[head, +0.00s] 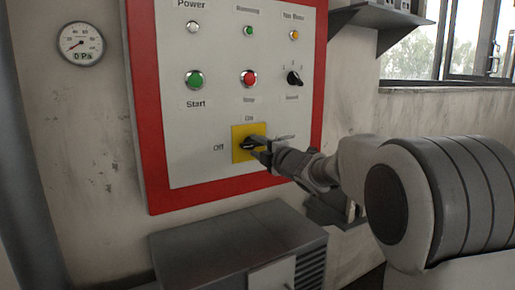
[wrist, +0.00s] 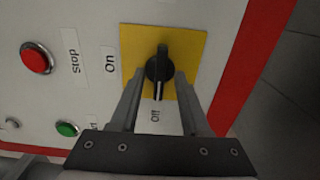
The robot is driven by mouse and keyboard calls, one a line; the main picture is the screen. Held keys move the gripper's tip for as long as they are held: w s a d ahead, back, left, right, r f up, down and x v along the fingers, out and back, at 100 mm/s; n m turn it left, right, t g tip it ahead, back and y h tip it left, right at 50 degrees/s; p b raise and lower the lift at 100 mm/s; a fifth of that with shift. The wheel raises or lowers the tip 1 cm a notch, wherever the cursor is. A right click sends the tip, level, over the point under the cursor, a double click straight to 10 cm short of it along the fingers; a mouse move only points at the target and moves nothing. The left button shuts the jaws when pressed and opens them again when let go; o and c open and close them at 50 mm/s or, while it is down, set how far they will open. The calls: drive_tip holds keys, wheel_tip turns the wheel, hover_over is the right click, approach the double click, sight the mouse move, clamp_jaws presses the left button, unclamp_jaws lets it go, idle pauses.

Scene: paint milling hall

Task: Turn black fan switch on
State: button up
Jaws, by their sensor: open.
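A black rotary switch (head: 247,145) sits on a yellow square plate (head: 238,154) low on the control panel. It also shows in the wrist view (wrist: 159,66), with its white pointer line towards the "Off" label. "On" stands a quarter turn away, above the plate in the head view. My gripper (head: 259,148) is open at the switch. In the wrist view its two fingers (wrist: 160,82) stand either side of the black handle, with gaps visible between fingers and handle. Whether either fingertip touches the plate is unclear.
The panel (head: 220,110) also has a green button (head: 194,79), a red button (head: 248,78), a smaller black selector (head: 294,78) and indicator lamps. A grey cabinet (head: 225,245) stands below. A shelf (head: 375,16) juts out at upper right.

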clamp_jaws()
idle(0.6)
drive_tip(key=m+p, duration=0.3)
drive_tip(key=m, duration=0.1)
drive_tip(key=shift+r+m, duration=0.15)
drive_tip(key=shift+m, duration=0.25)
drive_tip(key=m+p, duration=0.2)
drive_tip(key=m, duration=0.2)
drive_tip(key=shift+p, duration=0.35)
drive_tip(key=m+p, duration=0.2)
drive_tip(key=m, duration=0.3)
drive_tip(key=shift+p, duration=0.35)
drive_tip(key=shift+m+p, duration=1.05)
drive_tip(key=shift+m, duration=0.95)
drive_tip(key=shift+f, duration=0.2)
